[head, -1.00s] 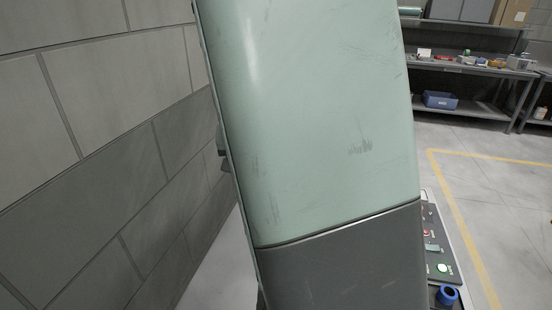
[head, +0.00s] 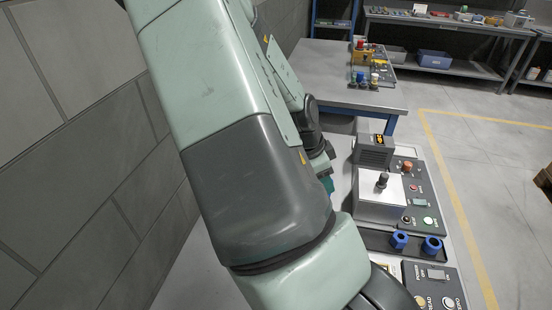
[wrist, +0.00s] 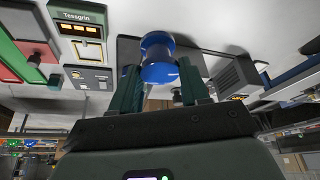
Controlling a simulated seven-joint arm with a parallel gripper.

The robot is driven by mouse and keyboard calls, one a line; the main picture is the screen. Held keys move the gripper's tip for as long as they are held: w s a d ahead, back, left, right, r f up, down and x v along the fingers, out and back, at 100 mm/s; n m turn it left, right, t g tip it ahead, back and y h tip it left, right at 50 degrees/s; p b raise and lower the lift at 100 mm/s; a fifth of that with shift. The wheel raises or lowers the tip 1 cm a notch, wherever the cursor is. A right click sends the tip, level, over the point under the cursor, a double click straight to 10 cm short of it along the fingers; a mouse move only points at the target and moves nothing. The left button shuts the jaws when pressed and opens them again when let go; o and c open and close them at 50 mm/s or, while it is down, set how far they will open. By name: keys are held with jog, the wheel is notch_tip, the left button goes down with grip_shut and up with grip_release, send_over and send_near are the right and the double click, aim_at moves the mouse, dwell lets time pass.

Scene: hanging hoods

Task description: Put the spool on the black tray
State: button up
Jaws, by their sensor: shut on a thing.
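A blue spool (wrist: 158,50) is between the fingers of my gripper (wrist: 158,75) in the wrist view, with its flanged ends showing. My gripper is shut on it. In the head view my arm covers much of the picture; only a bit of my gripper (head: 327,180) shows past the arm, and the held spool is hidden there. The black tray (head: 374,242) is a long, low dark strip at the lower right of the head view, to the right of and nearer than my gripper. Two blue pieces with open centres, one left (head: 399,240) and one right (head: 431,245), stand on it.
A grey box with a dark knob (head: 381,196) stands just beyond the tray, and a dark vented box (head: 374,151) is behind that. Control panels (head: 424,190) line the right side. A grey block wall (head: 80,150) is at the left. A table (head: 345,85) stands farther back.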

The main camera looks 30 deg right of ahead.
jog(key=s+d+f+m+g+y, duration=0.3)
jog(key=s+d+f+m, duration=0.2)
jog(key=s+d+m, duration=0.6)
jog(key=shift+n, duration=0.6)
jog(key=shift+s+a+f, duration=0.15)
jog(key=shift+a+f, duration=0.2)
jog(key=shift+f, duration=0.75)
jog(key=shift+s+a+f, duration=0.2)
jog(key=shift+a+f, duration=0.15)
jog(key=shift+f, duration=0.8)
jog(key=shift+s+a+f, duration=0.15)
jog(key=shift+a+f, duration=0.2)
jog(key=shift+f, duration=0.75)
jog(key=shift+f, duration=0.45)
jog(key=o, duration=1.2)
jog(key=v, duration=1)
jog(key=shift+a+r, duration=0.2)
jog(key=shift+r, duration=0.15)
